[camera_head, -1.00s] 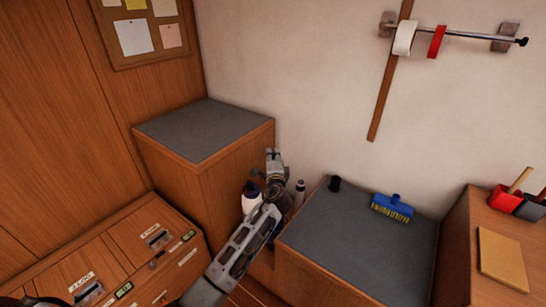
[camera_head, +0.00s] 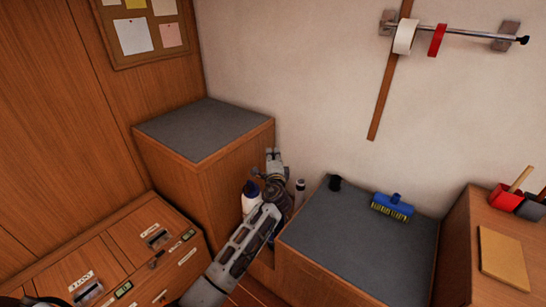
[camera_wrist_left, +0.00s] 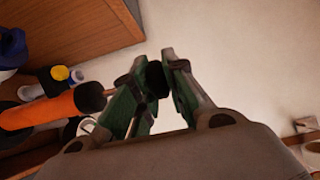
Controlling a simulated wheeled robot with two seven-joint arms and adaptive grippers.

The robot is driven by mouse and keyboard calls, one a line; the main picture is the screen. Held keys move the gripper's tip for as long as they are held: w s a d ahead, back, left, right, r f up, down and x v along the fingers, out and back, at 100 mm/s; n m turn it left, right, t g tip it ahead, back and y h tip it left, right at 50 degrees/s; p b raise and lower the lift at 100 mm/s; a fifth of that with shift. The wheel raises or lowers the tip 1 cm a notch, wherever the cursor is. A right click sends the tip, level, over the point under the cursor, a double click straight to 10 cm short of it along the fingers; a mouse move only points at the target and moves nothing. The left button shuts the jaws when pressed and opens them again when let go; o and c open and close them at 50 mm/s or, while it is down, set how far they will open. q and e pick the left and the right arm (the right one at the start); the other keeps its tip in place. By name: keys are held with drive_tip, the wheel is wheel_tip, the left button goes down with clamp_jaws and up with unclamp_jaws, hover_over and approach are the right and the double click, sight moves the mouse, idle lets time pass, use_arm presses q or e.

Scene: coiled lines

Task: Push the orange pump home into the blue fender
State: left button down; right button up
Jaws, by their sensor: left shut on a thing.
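My left gripper (camera_head: 274,160) stands in the gap between the tall cabinet and the low cabinet. In the left wrist view its fingers (camera_wrist_left: 160,78) are shut on a black piece at the end of a thin rod. The rod runs into the orange pump (camera_wrist_left: 50,110), whose far end leaves the picture at the left. In the head view my arm hides the pump. I cannot make out the blue fender for sure; a blue part (camera_wrist_left: 12,45) shows at the left wrist view's edge. My right gripper is not in view.
A white bottle with a dark cap (camera_head: 250,198) stands beside my left arm. A slim bottle (camera_head: 299,188) stands right of it. The tall cabinet top (camera_head: 205,130) is clear.

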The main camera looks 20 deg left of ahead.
use_arm(q)
drive_tip(key=shift+f+b, duration=1.25)
drive_tip(key=shift+f, duration=0.15)
idle(1.5)
drive_tip(key=c, duration=1.4)
unclamp_jaws()
drive_tip(key=shift+o, duration=0.2)
drive_tip(key=shift+s, duration=0.15)
drive_tip(key=v, duration=0.7)
drive_tip(key=shift+s+d, duration=0.15)
drive_tip(key=shift+s, duration=0.15)
